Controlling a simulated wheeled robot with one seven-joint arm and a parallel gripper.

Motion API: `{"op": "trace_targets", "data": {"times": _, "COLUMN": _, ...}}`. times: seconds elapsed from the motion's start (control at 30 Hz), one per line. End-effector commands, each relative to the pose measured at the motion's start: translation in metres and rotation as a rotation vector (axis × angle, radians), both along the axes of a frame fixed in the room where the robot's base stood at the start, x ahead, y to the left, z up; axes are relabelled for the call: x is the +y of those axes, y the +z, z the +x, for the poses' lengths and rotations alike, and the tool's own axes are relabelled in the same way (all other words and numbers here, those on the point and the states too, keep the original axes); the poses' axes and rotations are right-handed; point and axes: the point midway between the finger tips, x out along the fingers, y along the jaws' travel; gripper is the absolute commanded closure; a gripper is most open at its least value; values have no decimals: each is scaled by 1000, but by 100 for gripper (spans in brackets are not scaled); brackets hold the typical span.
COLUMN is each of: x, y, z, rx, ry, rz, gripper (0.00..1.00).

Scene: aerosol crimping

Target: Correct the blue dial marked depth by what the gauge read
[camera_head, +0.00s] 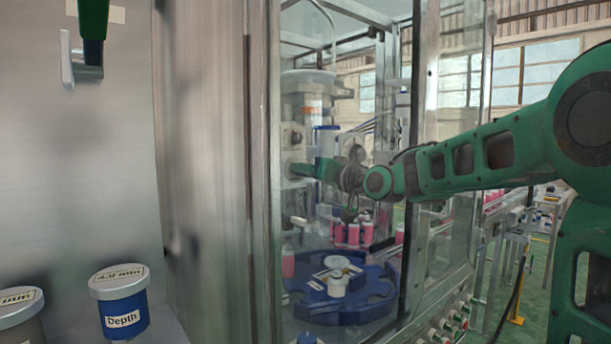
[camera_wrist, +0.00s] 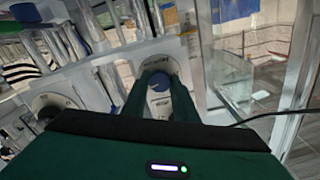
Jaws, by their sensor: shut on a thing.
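In the wrist view, a blue dial (camera_wrist: 159,81) sits on a pale round plate with dark markings, too small to read. The two green fingers of my gripper (camera_wrist: 160,88) are shut on its sides. In the head view, my gripper (camera_head: 304,169) is inside the glazed machine, pointing left at the metal column; the dial is hidden there. At the lower left of the head view stands a blue-banded holder labelled Depth (camera_head: 123,320); its grey top (camera_head: 119,280) carries a mm figure, perhaps 4.9 or 4.2.
A second round plate (camera_wrist: 52,105) lies left of the dial in the wrist view. In the head view, a blue turntable (camera_head: 345,312) is below my gripper, with pink cans (camera_head: 352,234) behind. A metal door frame (camera_head: 420,170) stands close beside my arm.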

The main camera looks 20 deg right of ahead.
Motion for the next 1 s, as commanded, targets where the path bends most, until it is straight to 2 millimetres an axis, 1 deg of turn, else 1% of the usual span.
{"op": "trace_targets", "data": {"times": 0.03, "x": -5, "y": 0, "z": 1, "rx": 13, "ry": -9, "rz": 32, "gripper": 96}}
{"op": "trace_targets", "data": {"times": 0.2, "x": -5, "y": 0, "z": 1, "rx": 56, "ry": -10, "rz": 135, "gripper": 96}}
{"op": "trace_targets", "data": {"times": 0.43, "x": -6, "y": 0, "z": 1, "rx": 93, "ry": -11, "rz": 225, "gripper": 96}}
{"op": "trace_targets", "data": {"times": 0.63, "x": -7, "y": 0, "z": 1, "rx": 106, "ry": -13, "rz": 257, "gripper": 96}}
{"op": "trace_targets", "data": {"times": 1.0, "x": -7, "y": -1, "z": 2, "rx": 108, "ry": -14, "rz": 263, "gripper": 96}}
